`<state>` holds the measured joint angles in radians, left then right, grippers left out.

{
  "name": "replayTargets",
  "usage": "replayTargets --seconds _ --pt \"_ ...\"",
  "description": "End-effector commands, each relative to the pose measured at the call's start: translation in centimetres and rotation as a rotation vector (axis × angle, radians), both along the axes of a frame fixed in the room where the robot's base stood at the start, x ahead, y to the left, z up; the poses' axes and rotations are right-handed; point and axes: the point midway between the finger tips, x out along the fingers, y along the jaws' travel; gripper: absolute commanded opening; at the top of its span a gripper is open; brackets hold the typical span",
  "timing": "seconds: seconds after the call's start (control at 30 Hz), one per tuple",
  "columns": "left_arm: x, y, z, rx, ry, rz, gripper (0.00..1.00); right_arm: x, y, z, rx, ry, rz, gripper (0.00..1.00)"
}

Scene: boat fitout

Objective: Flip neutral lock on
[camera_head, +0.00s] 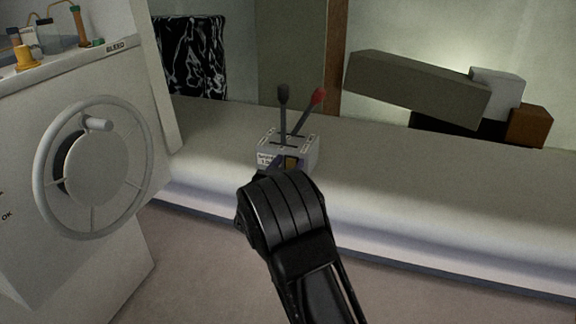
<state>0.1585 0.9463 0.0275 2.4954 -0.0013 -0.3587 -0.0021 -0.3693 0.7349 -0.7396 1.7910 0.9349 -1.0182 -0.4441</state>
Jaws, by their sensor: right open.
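A grey control box (309,148) stands on the long pale bench at the middle of the view. Two levers rise from its top: a black-knobbed lever (283,98) that is nearly upright, and a red-knobbed lever (318,97) that leans to the right. My right gripper (276,168) is at the front of the box, and my black wrist hides the lower front. I cannot tell whether it touches. My left gripper is not in view.
A white console with a large grey handwheel (148,165) stands at the left, with small bottles and fittings on top. The pale bench (430,170) is clear right of the box. A tilted grey block (415,88), a white box (498,88) and a brown box (530,126) are behind.

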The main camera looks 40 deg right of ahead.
Motion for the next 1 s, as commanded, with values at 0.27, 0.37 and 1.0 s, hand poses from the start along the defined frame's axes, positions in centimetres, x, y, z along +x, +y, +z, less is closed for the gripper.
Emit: replayTargets --seconds 0.27,0.37,1.0 --pt "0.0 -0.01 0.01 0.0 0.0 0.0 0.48 -0.01 0.04 -0.01 0.0 0.0 0.0 0.39" --pt "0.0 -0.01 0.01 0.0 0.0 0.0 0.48 -0.01 0.05 -0.01 0.0 0.0 0.0 0.31" --pt "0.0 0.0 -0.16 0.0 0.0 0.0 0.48 -0.02 0.07 -0.14 -0.002 -0.002 0.0 0.0"
